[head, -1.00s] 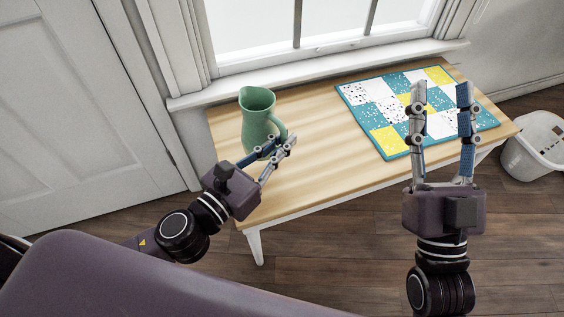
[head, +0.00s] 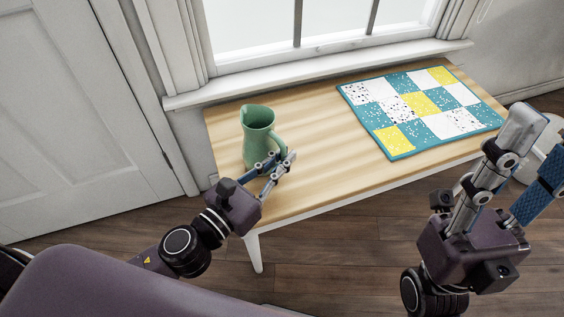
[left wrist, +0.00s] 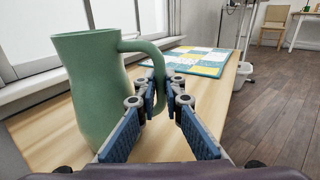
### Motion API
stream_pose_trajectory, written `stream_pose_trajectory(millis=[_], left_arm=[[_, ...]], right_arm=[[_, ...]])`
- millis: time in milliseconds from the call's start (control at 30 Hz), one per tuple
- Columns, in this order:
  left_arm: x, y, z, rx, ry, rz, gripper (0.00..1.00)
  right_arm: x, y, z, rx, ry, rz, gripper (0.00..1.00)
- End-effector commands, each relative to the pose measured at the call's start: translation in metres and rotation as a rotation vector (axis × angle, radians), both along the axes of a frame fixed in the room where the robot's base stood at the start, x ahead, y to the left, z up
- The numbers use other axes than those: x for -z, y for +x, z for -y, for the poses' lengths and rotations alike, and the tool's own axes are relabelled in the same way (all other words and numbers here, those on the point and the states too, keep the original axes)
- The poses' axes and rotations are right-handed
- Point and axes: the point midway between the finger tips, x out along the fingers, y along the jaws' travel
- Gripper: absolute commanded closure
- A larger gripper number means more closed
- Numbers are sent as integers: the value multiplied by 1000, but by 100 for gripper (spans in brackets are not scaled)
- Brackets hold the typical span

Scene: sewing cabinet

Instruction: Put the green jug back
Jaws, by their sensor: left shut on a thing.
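The green jug (head: 257,135) stands upright at the left end of the wooden table, with its handle toward the right. It also shows large in the left wrist view (left wrist: 92,90), with the handle (left wrist: 158,75) running down between my fingers. My left gripper (head: 278,165) is shut on the lower part of the jug's handle. It shows in the left wrist view too (left wrist: 160,100). My right gripper (head: 535,160) is raised at the right, in front of the table, with its fingers apart and nothing between them.
The wooden table (head: 310,145) stands below a window sill (head: 320,66). A patchwork mat (head: 425,105) covers its right part. A white basket (head: 535,165) stands on the floor at the right, partly behind my right gripper. The table's middle is bare.

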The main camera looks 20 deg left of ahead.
Motion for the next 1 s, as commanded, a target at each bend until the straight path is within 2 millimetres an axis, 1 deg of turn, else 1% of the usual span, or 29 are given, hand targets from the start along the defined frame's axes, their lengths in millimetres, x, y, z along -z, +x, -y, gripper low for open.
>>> stream_pose_trajectory(millis=[267, 400, 433, 567, 600, 833, 933, 1000], left_arm=[[0, 0, 0, 0, 1, 4, 100], [4, 0, 0, 0, 1, 3, 100], [5, 0, 0, -1, 0, 0, 91], [4, 0, 0, 0, 0, 0, 76], [4, 0, 0, 0, 0, 0, 74], [4, 0, 0, 0, 0, 0, 74], [-1, 0, 0, 0, 0, 0, 74], [0, 2, -2, 0, 1, 0, 74]], right_arm=[[0, -2, 1, -1, 4, 10, 60], [3, -2, 1, -1, 3, 9, 60], [2, -2, 1, 0, 3, 10, 60], [2, -2, 1, 0, 3, 9, 60], [2, -2, 1, 0, 3, 9, 60], [1, -2, 0, -1, 3, 9, 60], [-2, -2, 0, -1, 3, 9, 60], [-2, -2, 0, -1, 2, 10, 60]])
